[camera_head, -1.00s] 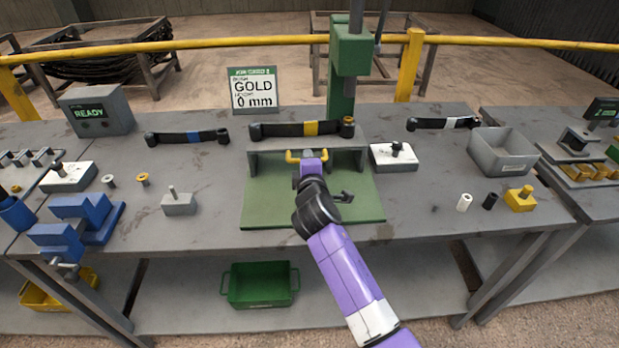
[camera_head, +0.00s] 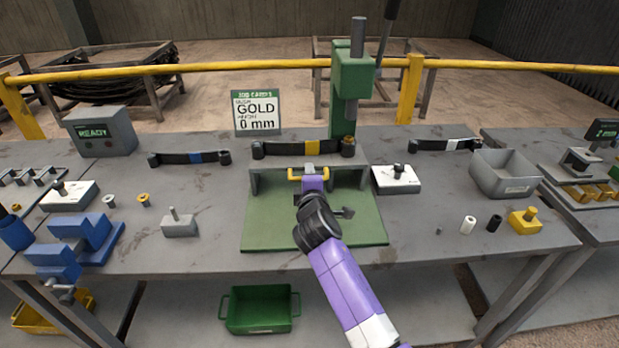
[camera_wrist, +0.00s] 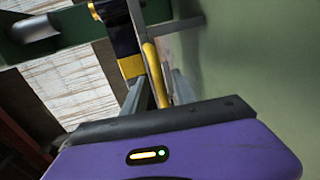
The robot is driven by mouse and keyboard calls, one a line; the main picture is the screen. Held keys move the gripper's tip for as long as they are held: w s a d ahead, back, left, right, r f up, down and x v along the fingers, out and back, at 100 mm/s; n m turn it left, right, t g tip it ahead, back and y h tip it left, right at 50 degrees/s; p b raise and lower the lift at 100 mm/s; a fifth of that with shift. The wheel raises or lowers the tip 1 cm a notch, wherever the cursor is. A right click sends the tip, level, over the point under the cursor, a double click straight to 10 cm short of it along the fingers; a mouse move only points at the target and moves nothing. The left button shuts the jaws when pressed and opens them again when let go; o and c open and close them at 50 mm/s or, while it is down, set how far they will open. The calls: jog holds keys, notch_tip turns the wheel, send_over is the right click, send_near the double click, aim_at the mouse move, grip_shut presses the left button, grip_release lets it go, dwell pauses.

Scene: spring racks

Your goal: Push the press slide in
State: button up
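The press slide (camera_head: 267,181) is a grey bench-like carrier at the back of a green base plate (camera_head: 270,222). A dark leaf spring with a gold band (camera_head: 312,148) lies across its top, in front of the green press (camera_head: 352,78). A yellow handle (camera_head: 294,173) sits on the slide's front. My purple gripper (camera_head: 312,183) is at the handle's middle. In the wrist view, its grey fingers (camera_wrist: 160,92) are close together with the yellow handle (camera_wrist: 152,65) between them. Their exact contact is partly hidden.
A sign (camera_head: 257,112) reads gold, 0 mm. Springs with a blue band (camera_head: 194,157) and a white band (camera_head: 450,145) lie either side. A white block (camera_head: 396,180) stands close right of the slide. A grey bin (camera_head: 505,174) is farther right.

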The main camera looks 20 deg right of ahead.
jog(key=shift+s, duration=0.1)
jog(key=v, duration=0.7)
jog(key=shift+s, duration=0.25)
jog(key=shift+a, duration=0.15)
jog(key=shift+r, duration=0.1)
